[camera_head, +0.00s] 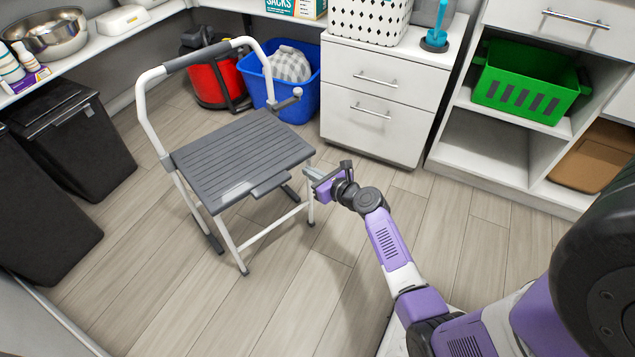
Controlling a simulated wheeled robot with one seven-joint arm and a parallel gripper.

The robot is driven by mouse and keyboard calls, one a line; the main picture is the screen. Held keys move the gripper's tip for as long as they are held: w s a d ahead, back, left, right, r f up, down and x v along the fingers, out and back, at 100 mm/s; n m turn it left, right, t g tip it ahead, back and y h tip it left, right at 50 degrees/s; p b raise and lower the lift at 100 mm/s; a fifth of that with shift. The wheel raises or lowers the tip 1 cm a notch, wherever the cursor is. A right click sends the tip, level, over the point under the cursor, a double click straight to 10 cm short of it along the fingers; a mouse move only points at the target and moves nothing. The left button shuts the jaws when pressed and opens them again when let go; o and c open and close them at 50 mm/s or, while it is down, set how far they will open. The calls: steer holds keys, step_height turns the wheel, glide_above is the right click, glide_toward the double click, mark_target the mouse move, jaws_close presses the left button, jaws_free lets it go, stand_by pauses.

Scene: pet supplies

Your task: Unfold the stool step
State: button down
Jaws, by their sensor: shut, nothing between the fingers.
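The step stool (243,155) stands on the floor left of centre, with a white tube frame, a grey ribbed platform lying flat and a high grey-gripped handrail. A small grey piece (271,184) juts from the platform's front edge. I cannot tell whether it is part of a lower step. A white crossbar (268,221) joins the legs below it. My gripper (309,174) is shut and empty. It is just right of the platform's front right corner, close to the right front leg. I cannot tell whether it touches the stool.
Black bins (72,137) stand at the left. A blue bin (299,107) and a red vacuum-like machine (209,74) are behind the stool. A white drawer cabinet (380,98) stands behind my gripper. Wood floor (190,300) is clear in front of the stool.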

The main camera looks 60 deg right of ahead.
steer(key=shift+r, duration=1.15)
steer(key=shift+r, duration=0.1)
step_height(320, 180, up, 9)
steer(key=g+p, duration=0.2)
steer(key=p, duration=1.9)
glide_above(309, 149)
steer(key=s+a, duration=0.2)
steer(key=a, duration=0.2)
steer(key=shift+w+d+r+y, duration=0.15)
steer(key=shift+d+r+y, duration=0.05)
steer(key=shift+y, duration=0.2)
